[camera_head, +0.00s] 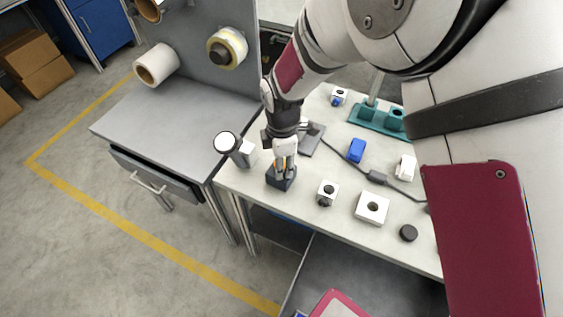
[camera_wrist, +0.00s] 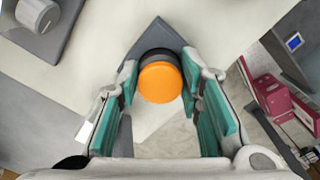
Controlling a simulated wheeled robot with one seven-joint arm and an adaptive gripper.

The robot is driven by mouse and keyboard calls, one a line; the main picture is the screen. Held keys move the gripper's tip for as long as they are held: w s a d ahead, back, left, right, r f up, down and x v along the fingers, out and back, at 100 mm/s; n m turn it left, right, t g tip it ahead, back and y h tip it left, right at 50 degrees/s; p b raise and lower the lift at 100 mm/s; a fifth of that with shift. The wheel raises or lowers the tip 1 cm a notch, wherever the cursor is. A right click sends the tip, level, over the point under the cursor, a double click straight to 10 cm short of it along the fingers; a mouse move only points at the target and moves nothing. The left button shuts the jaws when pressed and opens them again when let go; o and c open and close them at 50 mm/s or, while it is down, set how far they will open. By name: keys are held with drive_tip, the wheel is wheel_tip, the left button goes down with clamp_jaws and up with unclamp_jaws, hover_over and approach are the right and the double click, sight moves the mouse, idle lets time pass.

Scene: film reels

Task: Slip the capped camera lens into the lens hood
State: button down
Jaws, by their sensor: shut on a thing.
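The capped camera lens shows in the wrist view as an orange round cap (camera_wrist: 160,84) with a dark grey body (camera_wrist: 159,55) behind it. My gripper (camera_wrist: 160,88) has its teal pads on both sides of it and is shut on it. In the head view my gripper (camera_head: 284,160) points down, with a little orange between its fingers. A dark grey square-cornered block (camera_head: 281,181), perhaps the lens hood, is directly below the fingers; it also shows behind the lens in the wrist view (camera_wrist: 158,33). I cannot tell how deep the lens sits in it.
A white-topped cylinder (camera_head: 227,144) and white block stand just left. A teal fixture (camera_head: 375,119) is at the back. The table's front edge is close.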

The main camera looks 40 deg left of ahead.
drive_tip(key=shift+w+d+f, duration=0.1)
drive_tip(key=shift+d+f, duration=0.05)
drive_tip(key=shift+d, duration=0.3)
drive_tip(key=shift+a+r, duration=0.2)
drive_tip(key=shift+r, duration=0.15)
idle(0.6)
drive_tip(key=shift+f+b, duration=0.35)
drive_tip(key=shift+f, duration=0.2)
drive_tip(key=shift+d+f, duration=0.15)
drive_tip(key=shift+f, duration=0.25)
drive_tip(key=shift+r, duration=0.95)
idle(1.0)
drive_tip(key=shift+d+f+b, duration=0.1)
drive_tip(key=shift+f+b, duration=0.5)
drive_tip(key=shift+f, duration=0.3)
drive_tip(key=c, duration=1.4)
unclamp_jaws()
drive_tip(key=shift+f, duration=0.15)
